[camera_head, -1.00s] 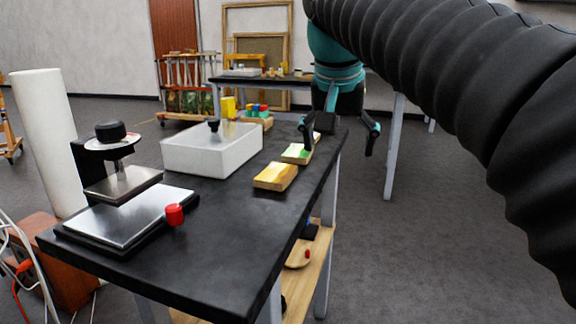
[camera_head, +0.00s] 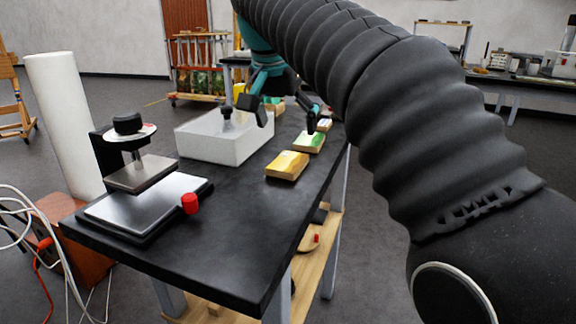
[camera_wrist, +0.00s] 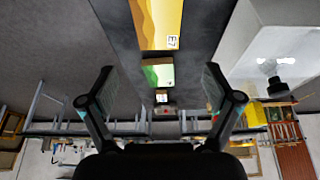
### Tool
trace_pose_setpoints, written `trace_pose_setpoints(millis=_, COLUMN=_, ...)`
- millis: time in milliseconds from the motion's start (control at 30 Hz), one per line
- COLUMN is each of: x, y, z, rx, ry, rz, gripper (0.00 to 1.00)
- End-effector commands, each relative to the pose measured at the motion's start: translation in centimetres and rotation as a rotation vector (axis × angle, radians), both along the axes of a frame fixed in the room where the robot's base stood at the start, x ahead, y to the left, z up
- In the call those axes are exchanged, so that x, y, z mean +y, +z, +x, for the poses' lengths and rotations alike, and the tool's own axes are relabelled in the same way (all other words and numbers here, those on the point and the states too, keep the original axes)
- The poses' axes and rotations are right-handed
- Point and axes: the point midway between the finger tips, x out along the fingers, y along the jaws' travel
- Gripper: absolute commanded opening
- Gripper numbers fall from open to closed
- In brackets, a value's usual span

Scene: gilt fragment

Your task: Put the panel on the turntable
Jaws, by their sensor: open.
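My gripper (camera_head: 283,108) is open and empty above the table's far half, near the white box and the panels. In the wrist view the open fingers (camera_wrist: 158,72) spread to either side of the row; the yellow panel (camera_wrist: 160,22) bears a small printed label, and the green panel (camera_wrist: 157,75) shows beyond it. I cannot pick out a turntable with certainty.
A press-like device (camera_head: 140,172) with a black knob and a metal plate (camera_head: 145,207) with a red knob (camera_head: 189,203) stand at the near left. The table's near right top is clear.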

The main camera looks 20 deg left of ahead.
Motion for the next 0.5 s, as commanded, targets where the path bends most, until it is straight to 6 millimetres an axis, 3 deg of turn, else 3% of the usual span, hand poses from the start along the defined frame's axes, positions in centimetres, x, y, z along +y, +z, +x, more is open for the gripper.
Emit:
trace_pose_setpoints(millis=100, x=-0.1, y=-1.5, z=0.6, rx=0.0, ry=-0.001, rz=-0.001, gripper=0.9)
trace_pose_setpoints(millis=367, x=-0.2, y=-3.0, z=1.1, rx=0.0, ry=-0.001, rz=0.0, gripper=0.9)
trace_pose_setpoints(millis=500, x=-0.4, y=-5.0, z=1.6, rx=0.001, ry=-0.001, rz=-0.002, gripper=0.9)
